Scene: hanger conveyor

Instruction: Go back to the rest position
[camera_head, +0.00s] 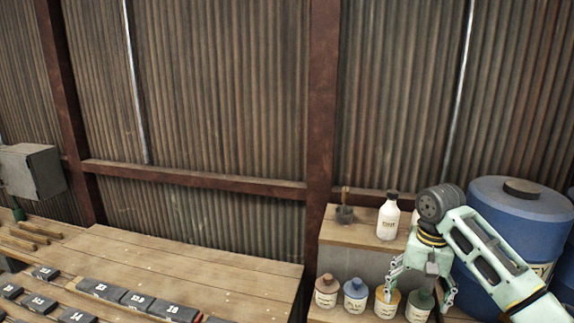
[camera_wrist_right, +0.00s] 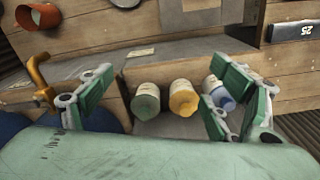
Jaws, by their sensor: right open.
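My right gripper (camera_head: 418,285) is open and empty. It hangs fingers down at the front of the small wooden shelf, among the bottles. In the right wrist view its two fingers (camera_wrist_right: 150,100) are spread wide, with a green-capped bottle (camera_wrist_right: 146,102) and a yellow-capped bottle (camera_wrist_right: 183,97) showing between them. A blue-capped bottle (camera_wrist_right: 221,88) is partly hidden behind one finger. In the head view the yellow-capped bottle (camera_head: 387,301) and the green-capped bottle (camera_head: 420,306) stand close to the fingers; I cannot tell whether they touch. My left gripper is in neither view.
A pink-capped bottle (camera_head: 327,291) stands on the lower shelf. A white bottle (camera_head: 388,219) and a dark cup (camera_head: 344,213) stand on the upper shelf (camera_head: 350,232). A big blue barrel (camera_head: 525,225) is at the right. Numbered dark blocks (camera_head: 138,299) lie on the left bench.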

